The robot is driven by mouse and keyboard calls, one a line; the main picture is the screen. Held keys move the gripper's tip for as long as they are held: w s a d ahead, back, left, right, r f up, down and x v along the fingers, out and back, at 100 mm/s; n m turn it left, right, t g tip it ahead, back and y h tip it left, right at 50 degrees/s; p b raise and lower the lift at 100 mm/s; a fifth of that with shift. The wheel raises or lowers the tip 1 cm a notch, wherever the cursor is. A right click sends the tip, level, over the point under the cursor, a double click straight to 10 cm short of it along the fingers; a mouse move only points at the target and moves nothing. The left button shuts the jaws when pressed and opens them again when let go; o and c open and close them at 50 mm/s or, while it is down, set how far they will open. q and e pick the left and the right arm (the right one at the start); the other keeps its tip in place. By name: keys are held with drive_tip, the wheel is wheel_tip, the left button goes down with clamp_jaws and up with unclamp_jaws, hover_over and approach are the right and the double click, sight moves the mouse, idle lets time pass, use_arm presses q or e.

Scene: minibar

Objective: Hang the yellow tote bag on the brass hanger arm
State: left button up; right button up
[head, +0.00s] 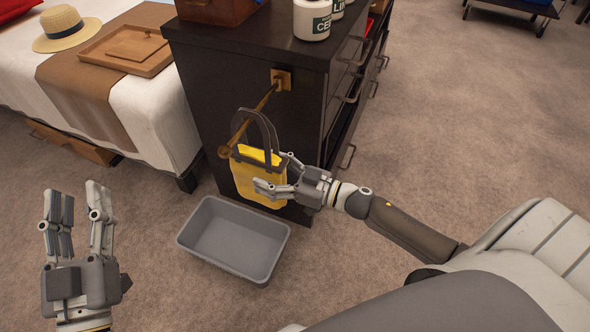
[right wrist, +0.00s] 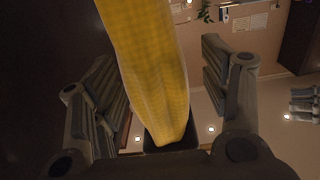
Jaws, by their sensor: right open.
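The yellow tote bag (head: 258,181) hangs by its dark handles from the brass hanger arm (head: 254,117), which sticks out from the side of the dark cabinet. My right gripper (head: 277,173) is at the bag's right side with its fingers apart. In the right wrist view the yellow bag (right wrist: 150,70) stands between the spread fingers of my right gripper (right wrist: 165,90), with gaps on both sides. My left gripper (head: 79,205) is open and empty at the lower left, away from the bag.
A grey bin (head: 190,243) stands on the carpet below the bag. The dark minibar cabinet (head: 205,75) has white jars (head: 312,20) on top and drawers on its right side. A bed with a straw hat (head: 66,27) and wooden tray (head: 95,55) is at the left.

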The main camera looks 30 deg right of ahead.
drive_tip(key=v, duration=1)
drive_tip(key=shift+d, duration=0.1)
